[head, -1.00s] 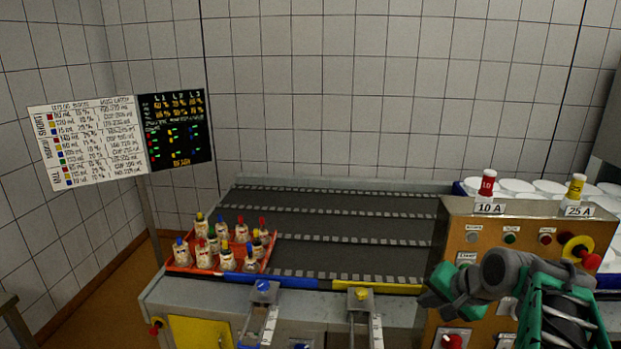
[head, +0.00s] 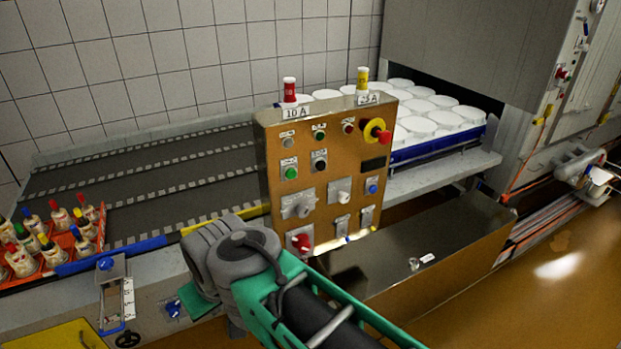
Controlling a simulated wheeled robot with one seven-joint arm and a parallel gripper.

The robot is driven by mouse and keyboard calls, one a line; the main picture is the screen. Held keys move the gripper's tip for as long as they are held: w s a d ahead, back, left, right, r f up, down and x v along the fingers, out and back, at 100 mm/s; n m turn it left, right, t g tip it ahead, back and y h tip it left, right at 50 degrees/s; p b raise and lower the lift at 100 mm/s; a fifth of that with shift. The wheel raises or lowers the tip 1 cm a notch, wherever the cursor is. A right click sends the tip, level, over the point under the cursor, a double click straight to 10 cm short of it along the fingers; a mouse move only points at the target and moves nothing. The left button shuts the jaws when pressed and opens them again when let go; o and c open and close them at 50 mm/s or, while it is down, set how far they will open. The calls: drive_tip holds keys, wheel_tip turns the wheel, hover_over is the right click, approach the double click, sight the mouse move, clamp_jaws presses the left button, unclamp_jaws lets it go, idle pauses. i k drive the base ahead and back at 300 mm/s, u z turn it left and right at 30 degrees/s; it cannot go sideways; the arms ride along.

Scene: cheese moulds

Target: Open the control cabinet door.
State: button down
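The control cabinet (head: 333,160) is an orange-brown upright panel with buttons, switches, and a red knob on a yellow disc at its upper right. A low brown box (head: 440,275) with a dark top joins its lower right. A small knob and a white label show on that top. I cannot tell whether this is the cabinet's door or a separate part. My arm crosses in front of the panel's lower left and hides part of it. Its fingers cannot be made out, so I see neither my gripper's opening nor any contact with the cabinet.
A dark conveyor (head: 150,180) runs behind at left. A red crate (head: 98,238) of bottles stands on its front left. A blue-edged tray (head: 440,148) of white moulds is behind the panel at right. A yellow panel (head: 55,337) shows at lower left. Floor (head: 560,300) at right is clear.

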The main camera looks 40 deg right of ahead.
sight(398, 305)
drive_tip(key=z, duration=2.4)
drive_tip(key=k, duration=0.5)
drive_tip(key=u, duration=1.05)
drive_tip(key=i, duration=0.85)
drive_tip(key=u, duration=0.15)
